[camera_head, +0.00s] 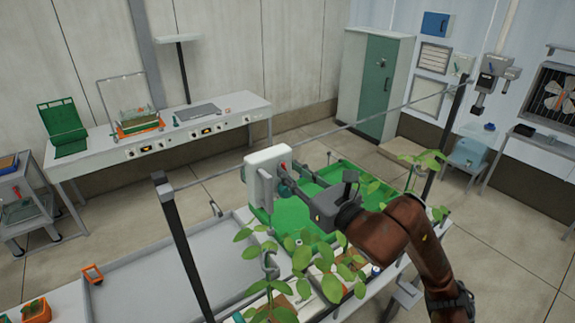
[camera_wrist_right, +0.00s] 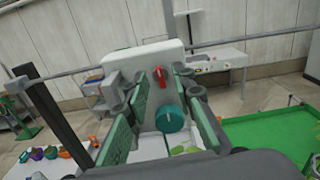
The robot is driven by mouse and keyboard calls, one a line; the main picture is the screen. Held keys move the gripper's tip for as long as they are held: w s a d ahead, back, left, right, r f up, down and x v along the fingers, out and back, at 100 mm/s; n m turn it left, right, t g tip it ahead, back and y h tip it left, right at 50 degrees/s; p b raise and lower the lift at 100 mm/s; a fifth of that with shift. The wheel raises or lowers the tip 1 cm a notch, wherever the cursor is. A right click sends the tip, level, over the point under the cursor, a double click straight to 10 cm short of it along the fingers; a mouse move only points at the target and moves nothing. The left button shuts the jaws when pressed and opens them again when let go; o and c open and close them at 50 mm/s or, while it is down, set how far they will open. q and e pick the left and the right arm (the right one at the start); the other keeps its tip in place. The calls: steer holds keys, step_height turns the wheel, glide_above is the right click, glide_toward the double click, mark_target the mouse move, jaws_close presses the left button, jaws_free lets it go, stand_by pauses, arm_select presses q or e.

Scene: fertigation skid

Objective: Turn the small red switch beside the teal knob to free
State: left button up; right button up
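The small red switch (camera_wrist_right: 160,77) is on the front of a white box (camera_wrist_right: 146,62), above the round teal knob (camera_wrist_right: 169,118) in the right wrist view. Its handle looks nearly upright there, and I cannot read any marks around it. In the head view the red switch (camera_head: 283,166) is a small spot on the white box (camera_head: 264,166). My right gripper (camera_head: 284,184) is in front of the box. In the wrist view its green-padded fingers (camera_wrist_right: 158,98) are apart, with switch and knob showing between them. I cannot tell if a fingertip touches the box. My left gripper is not in view.
A rail (camera_head: 350,125) runs between dark posts (camera_head: 180,245) by the box. A green tray (camera_head: 349,173) lies behind and below my right gripper. Leafy plants (camera_head: 305,258) stand below my right arm. A grey bench top (camera_head: 150,285) is mostly clear at left.

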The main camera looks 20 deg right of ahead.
steer(key=shift+x, duration=1)
jaws_close()
